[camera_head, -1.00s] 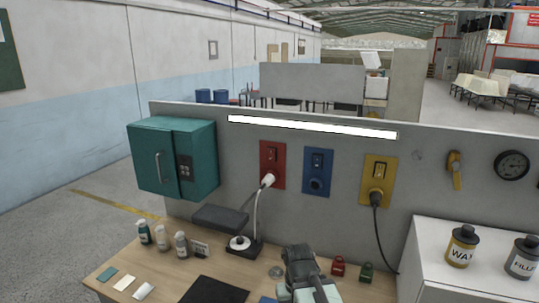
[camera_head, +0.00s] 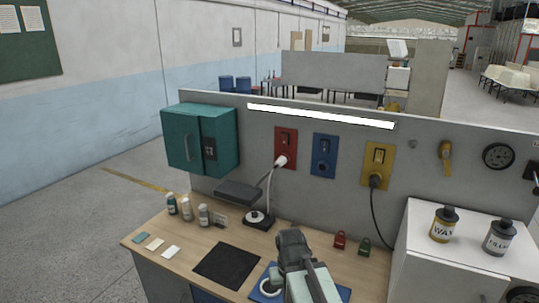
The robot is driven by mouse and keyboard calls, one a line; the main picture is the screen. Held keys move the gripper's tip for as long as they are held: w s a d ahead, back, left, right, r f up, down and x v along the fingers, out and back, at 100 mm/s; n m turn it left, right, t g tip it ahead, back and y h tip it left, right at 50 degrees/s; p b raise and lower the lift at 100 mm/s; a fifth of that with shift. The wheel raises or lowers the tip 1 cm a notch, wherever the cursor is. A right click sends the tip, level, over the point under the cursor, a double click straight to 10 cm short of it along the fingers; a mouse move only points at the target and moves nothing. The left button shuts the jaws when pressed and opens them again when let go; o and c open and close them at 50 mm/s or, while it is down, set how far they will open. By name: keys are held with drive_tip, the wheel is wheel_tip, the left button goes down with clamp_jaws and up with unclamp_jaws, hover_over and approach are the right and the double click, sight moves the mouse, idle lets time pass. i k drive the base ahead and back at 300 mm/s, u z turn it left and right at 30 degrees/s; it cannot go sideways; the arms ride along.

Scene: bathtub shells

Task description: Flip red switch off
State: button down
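The red switch plate (camera_head: 286,142) is on the grey wall panel, left of the blue switch plate (camera_head: 324,156) and the yellow one (camera_head: 377,165). A dark rocker switch shows in its upper part, too small to tell which way it is tipped. A white plug (camera_head: 281,161) with a white cord sits in its lower part. My gripper (camera_head: 291,243) is at the bottom centre, over the workbench, below and well apart from the red plate. Its fingers are hidden, so open or shut does not show.
A teal cabinet (camera_head: 189,138) juts from the panel at left. Small bottles (camera_head: 203,215), a black mat (camera_head: 227,265) and two padlocks (camera_head: 340,239) lie on the bench (camera_head: 185,249). A white cabinet (camera_head: 440,272) stands at right.

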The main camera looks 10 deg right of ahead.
sight(284, 136)
drive_tip(key=u, duration=0.25)
drive_tip(key=k, duration=1)
drive_tip(key=u, duration=0.85)
drive_tip(key=i, duration=1.75)
drive_tip(key=u, duration=0.1)
